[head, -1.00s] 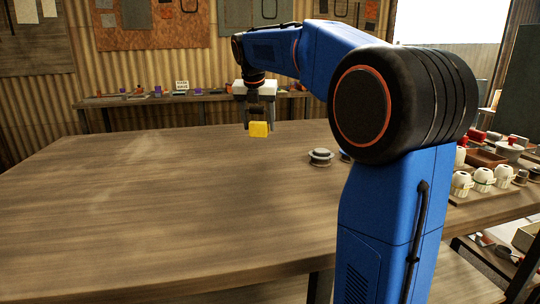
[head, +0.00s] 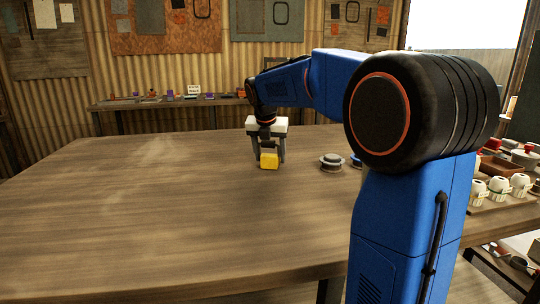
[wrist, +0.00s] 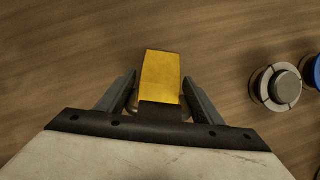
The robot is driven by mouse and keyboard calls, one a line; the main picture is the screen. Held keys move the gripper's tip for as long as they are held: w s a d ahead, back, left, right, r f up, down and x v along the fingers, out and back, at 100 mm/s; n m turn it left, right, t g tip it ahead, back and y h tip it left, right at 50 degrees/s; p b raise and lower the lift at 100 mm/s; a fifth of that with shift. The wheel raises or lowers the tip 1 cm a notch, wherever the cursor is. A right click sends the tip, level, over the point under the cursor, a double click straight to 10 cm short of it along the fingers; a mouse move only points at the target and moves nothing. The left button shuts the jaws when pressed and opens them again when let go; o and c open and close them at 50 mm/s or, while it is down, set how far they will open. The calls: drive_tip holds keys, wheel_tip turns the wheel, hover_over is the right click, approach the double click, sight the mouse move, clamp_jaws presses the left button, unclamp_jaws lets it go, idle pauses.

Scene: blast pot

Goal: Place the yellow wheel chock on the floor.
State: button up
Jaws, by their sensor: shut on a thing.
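The yellow wheel chock (head: 269,161) is a small block over the wooden table, at the middle of the head view. My gripper (head: 268,153) points down and is shut on it. In the wrist view the chock (wrist: 161,76) sticks out ahead from between the fingers of my gripper (wrist: 160,101), with a dark part at its near end. I cannot tell whether its underside touches the table. The floor by the table is mostly hidden.
The large table (head: 130,215) is bare to the left and in front. A grey round fitting (head: 333,162) stands right of the chock, with a blue piece (head: 356,162) beside it. White pots (head: 498,187) stand on the right. A narrow shelf (head: 170,104) runs along the back wall.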

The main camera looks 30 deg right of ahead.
drive_tip(key=o, duration=1.1)
drive_tip(key=shift+f, duration=0.15)
drive_tip(key=shift+o, duration=1.4)
